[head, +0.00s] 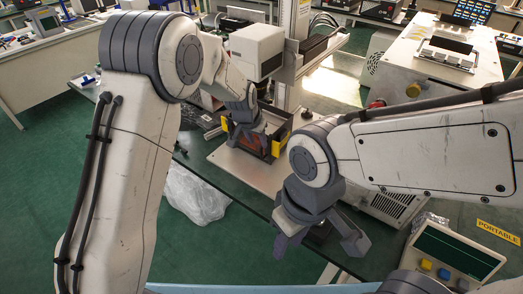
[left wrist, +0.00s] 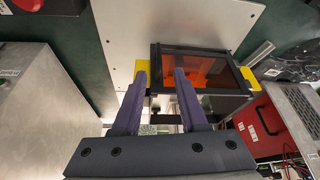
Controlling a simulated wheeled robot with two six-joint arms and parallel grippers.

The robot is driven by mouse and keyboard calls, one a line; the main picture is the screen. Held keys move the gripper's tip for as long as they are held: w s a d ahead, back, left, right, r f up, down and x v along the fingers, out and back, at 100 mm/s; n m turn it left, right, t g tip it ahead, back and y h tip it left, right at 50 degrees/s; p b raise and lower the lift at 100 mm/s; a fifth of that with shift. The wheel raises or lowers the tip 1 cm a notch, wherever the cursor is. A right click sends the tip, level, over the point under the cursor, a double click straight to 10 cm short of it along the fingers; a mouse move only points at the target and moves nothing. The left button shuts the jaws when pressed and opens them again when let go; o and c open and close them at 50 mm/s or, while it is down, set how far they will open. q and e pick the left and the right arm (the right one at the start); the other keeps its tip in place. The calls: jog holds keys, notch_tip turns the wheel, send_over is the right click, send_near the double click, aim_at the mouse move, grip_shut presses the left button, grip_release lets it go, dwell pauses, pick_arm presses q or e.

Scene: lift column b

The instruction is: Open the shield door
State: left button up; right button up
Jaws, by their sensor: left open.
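The shield door (left wrist: 205,68) is an orange see-through panel in a black frame, with yellow blocks at its sides. It looks closed over its dark box in the left wrist view. In the head view the shield (head: 252,143) is partly hidden behind my left gripper (head: 243,128). My left gripper (left wrist: 160,78) is open, its two dark fingers apart at the door's near left edge. A dark bar shows between and beyond the fingertips; I cannot tell whether they touch it. My right gripper (head: 318,238) is open and empty, in front of the bench, away from the shield.
The shield stands on a pale plate (head: 222,157) below a white machine head (head: 257,48) on a column. A red-and-grey unit (left wrist: 265,135) stands to the right in the left wrist view. A clear plastic bag (head: 195,195) and a portable instrument (head: 450,255) are nearby.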

aim_at(261, 158)
pick_arm(q)
jog(key=p+x, duration=0.1)
jog(key=x, duration=0.7)
jog(key=shift+f, duration=0.15)
grip_shut()
